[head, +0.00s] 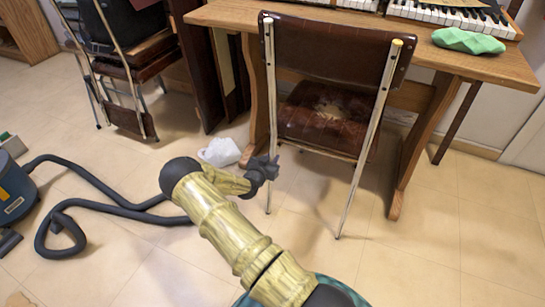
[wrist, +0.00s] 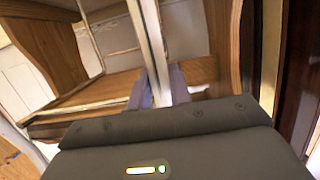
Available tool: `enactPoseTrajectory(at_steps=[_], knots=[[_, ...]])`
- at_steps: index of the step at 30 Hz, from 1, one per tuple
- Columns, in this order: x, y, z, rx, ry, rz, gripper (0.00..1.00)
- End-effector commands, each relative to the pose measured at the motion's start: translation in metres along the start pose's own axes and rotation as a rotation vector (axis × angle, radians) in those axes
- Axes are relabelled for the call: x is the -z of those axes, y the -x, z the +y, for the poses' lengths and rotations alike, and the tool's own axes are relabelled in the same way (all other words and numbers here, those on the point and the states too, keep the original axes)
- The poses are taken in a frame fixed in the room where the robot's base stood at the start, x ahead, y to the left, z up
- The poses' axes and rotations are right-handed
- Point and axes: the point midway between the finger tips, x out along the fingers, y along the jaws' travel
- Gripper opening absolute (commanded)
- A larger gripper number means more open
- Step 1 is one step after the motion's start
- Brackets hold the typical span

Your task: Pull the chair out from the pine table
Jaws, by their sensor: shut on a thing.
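The chair (head: 325,115) has a brown back and seat and thin metal legs. It stands at the pine table (head: 217,12), its seat partly under the tabletop and its back toward me. My gripper (head: 275,166) is at the chair's left rear leg, below seat height. In the wrist view my gripper's fingers (wrist: 160,87) are shut on the metal chair leg (wrist: 150,45), one finger on each side. The wrist housing hides the lower part of that view.
Keyboards (head: 455,14) and a green cloth-like item (head: 468,41) lie on the table. Folded chairs (head: 125,60) lean at the left. A vacuum cleaner (head: 14,190) and its hose (head: 100,205) lie on the left floor. A white item (head: 220,151) lies behind my gripper. The right foreground floor is clear.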

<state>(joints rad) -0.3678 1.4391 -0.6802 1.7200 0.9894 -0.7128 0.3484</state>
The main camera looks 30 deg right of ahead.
Motion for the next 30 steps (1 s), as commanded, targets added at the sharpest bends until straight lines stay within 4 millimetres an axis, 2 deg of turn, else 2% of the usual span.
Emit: enactPoseTrajectory(at_steps=[15, 22, 30], knots=[[-0.011, 0.035, -0.008, 0.016, 0.007, -0.009, 0.0], [-0.014, 0.044, -0.004, 0.01, 0.007, -0.01, 0.0], [-0.015, 0.045, -0.002, 0.004, 0.006, -0.009, 0.0]])
